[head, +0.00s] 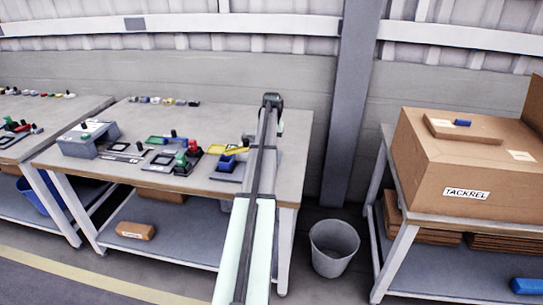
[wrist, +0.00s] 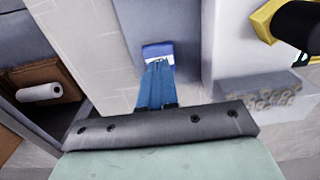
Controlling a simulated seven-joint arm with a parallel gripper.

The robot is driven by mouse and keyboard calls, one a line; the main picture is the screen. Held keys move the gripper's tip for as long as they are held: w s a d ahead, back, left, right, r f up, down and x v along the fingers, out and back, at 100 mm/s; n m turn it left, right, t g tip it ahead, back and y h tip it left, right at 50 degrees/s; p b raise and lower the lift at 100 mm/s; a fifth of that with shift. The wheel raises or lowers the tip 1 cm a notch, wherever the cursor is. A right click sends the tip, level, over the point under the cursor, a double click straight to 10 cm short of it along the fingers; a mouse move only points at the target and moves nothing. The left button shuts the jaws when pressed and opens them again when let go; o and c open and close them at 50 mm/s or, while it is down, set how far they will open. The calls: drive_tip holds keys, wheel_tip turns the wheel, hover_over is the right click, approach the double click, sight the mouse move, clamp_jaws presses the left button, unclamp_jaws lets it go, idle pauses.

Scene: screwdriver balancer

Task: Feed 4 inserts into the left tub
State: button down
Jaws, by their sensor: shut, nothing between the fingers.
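My gripper (wrist: 158,62) is shut and empty in the wrist view, its blue fingers together above a pale grey surface. In the head view my arm covers the right part of the workbench (head: 215,192), and I cannot make out the gripper there. Green, red, blue and yellow parts on dark bases (head: 188,158) stand on the bench left of my arm. A row of small coloured pieces (head: 165,101) lies along its back edge. I cannot tell which of these are the inserts or which is the left tub.
A grey fixture (head: 88,138) stands at the bench's left. A grey bin (head: 334,247) is on the floor. A large cardboard box (head: 455,158) stands on the right table. In the wrist view, a yellow thing (wrist: 262,22) with a black part is at the upper right.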

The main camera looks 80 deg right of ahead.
drive_tip(key=shift+f, duration=0.95)
idle(1.0)
drive_tip(key=shift+r, duration=3.5)
wheel_tip(320, 180, up, 6)
drive_tip(key=shift+f, duration=0.1)
drive_tip(key=shift+f, duration=5.45)
